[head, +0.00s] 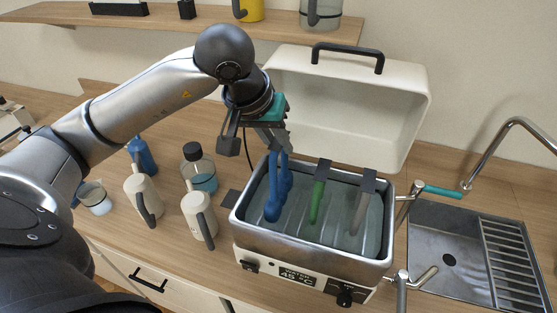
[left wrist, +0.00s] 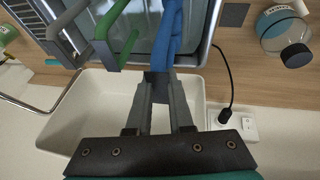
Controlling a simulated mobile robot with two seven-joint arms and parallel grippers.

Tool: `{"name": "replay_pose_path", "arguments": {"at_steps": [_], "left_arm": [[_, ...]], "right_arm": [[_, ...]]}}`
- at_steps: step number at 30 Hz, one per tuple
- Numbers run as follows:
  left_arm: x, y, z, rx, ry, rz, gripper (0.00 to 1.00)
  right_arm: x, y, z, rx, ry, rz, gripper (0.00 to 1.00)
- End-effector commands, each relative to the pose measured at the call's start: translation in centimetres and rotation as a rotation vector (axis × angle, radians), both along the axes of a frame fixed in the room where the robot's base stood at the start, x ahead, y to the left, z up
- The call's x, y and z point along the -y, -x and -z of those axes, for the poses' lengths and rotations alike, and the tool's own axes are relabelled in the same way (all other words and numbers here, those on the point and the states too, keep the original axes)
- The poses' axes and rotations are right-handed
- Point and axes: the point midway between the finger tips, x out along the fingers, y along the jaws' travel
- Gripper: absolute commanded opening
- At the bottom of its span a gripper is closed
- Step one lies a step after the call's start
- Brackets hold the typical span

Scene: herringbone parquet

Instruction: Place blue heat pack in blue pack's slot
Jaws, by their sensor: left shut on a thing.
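My left gripper (head: 268,138) is shut on the top of the blue heat pack (head: 273,192) and points down over the left part of the water bath (head: 312,247). The blue pack hangs roughly upright; whether its lower end is in the water cannot be told. In the left wrist view the fingers (left wrist: 160,100) close on the blue pack (left wrist: 168,40). A green pack (head: 317,196) and a grey pack (head: 361,208) hang in the bath to its right, under dark clips. The slot dividers are hard to make out. My right gripper is not in view.
The bath's white lid (head: 350,105) stands open behind it. Two pale mugs (head: 199,215), a bottle with teal liquid (head: 203,180) and a blue bottle (head: 143,156) stand to the left. A sink (head: 465,255) with a faucet is at right. A shelf (head: 180,19) runs above.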

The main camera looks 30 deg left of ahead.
Motion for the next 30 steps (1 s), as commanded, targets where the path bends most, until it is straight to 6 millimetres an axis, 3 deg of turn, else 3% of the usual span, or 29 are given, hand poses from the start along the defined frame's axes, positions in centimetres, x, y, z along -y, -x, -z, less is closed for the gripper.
{"name": "replay_pose_path", "arguments": {"at_steps": [15, 28, 29, 30], "left_arm": [[0.0, 0.0, 4.4, 0.001, 0.000, -0.001, 0.00], [0.0, -0.1, 4.9, 0.004, -0.001, 0.000, 0.00], [0.0, 0.0, 4.9, 0.000, -0.001, 0.001, 0.21], [0.0, 0.0, 4.8, 0.000, -0.001, 0.001, 0.26]], "right_arm": [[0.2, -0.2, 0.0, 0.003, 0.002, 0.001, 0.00], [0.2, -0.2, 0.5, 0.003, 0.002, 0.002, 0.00], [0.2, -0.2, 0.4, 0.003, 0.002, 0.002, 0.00], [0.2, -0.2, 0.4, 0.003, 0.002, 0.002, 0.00]]}}
